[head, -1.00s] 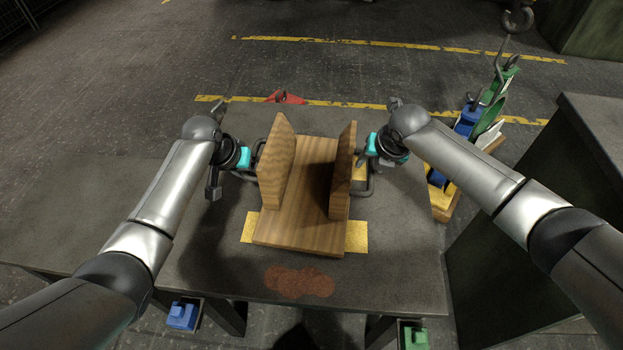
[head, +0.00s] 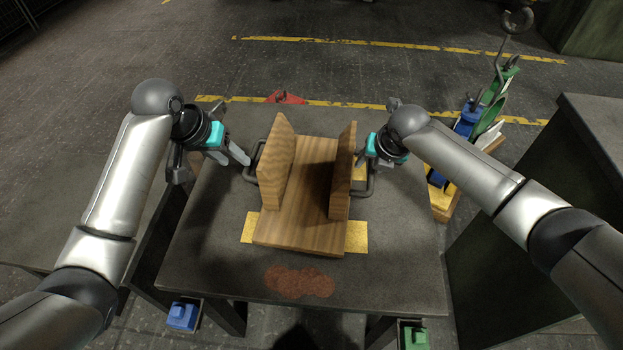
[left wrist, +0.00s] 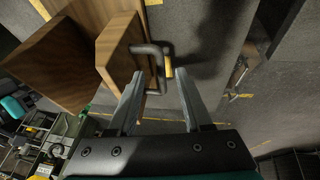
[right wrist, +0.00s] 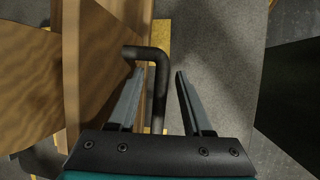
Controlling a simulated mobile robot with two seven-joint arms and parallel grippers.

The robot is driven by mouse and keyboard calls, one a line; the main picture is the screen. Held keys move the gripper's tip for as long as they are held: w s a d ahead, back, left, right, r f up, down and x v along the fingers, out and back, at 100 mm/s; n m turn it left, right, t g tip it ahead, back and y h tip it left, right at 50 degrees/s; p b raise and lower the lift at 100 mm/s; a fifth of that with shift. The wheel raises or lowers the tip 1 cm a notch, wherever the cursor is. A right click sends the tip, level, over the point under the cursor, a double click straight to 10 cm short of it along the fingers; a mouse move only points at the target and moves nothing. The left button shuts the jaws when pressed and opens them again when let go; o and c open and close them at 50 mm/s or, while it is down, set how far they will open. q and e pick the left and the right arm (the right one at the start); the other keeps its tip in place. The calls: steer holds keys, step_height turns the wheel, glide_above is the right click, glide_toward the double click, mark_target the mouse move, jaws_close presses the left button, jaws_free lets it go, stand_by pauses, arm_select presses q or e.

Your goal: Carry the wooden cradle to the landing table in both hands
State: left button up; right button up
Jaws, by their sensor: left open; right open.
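The wooden cradle (head: 300,232), a board with two upright wooden walls, sits on a grey table (head: 210,265), over yellow patches. It has a dark bar handle on each side. My left gripper (head: 243,168) is open, left of the cradle near its left handle (head: 251,160). In the left wrist view that handle (left wrist: 160,50) lies just ahead of the fingertips. My right gripper (head: 363,166) is open at the right handle (head: 371,184). In the right wrist view the bar (right wrist: 160,85) runs between the spread fingers. I cannot tell which surface is the landing table.
Another grey surface (head: 75,205) lies at left. A dark cabinet (head: 590,130) stands at right. A yellow-edged rack with blue and green parts (head: 470,150) stands beyond the table's right edge. A red object (head: 287,97) shows behind the table. The table's front is clear, with a rusty stain (head: 300,281).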

steer(key=shift+r, duration=0.2)
arm_select(q)
steer(key=shift+s+a+r, duration=0.15)
steer(key=shift+s+r, duration=0.05)
steer(key=shift+r, duration=0.3)
arm_select(e)
steer(key=v, duration=1.1)
steer(key=shift+s+r, duration=0.2)
steer(key=shift+r, duration=0.1)
